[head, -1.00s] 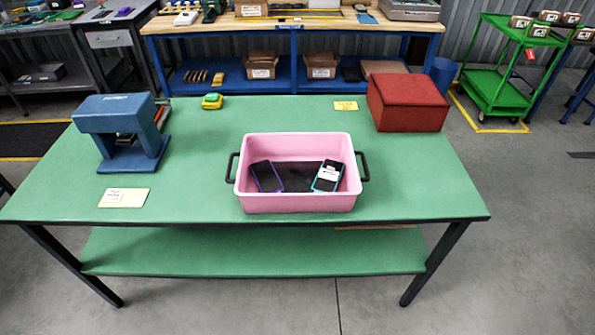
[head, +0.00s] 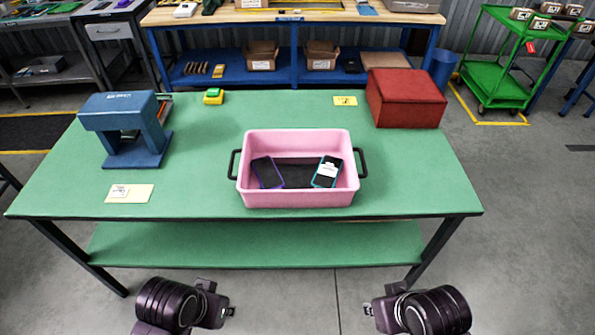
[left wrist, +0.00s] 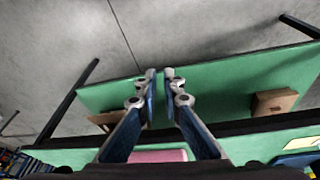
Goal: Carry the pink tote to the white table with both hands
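The pink tote (head: 297,200) stands upright on the green table (head: 200,190), near its front edge. It has a dark handle at each side, and two phone-like devices (head: 267,173) (head: 327,171) lie inside. My left gripper (head: 229,311) is in front of the table, apart from the tote. In the left wrist view its fingertips (left wrist: 160,73) show a narrow gap with nothing between them, and part of the tote (left wrist: 158,155) shows beyond. My right gripper (head: 369,309) is also in front of the table and empty; its finger gap is not clear. I see no white table.
A blue press (head: 125,128) and a yellow card (head: 129,193) are on the tabletop's left, a red box (head: 405,97) at back right. A wood-topped bench (head: 350,16) and a green cart (head: 497,88) stand behind. Floor (head: 530,240) to the right is clear.

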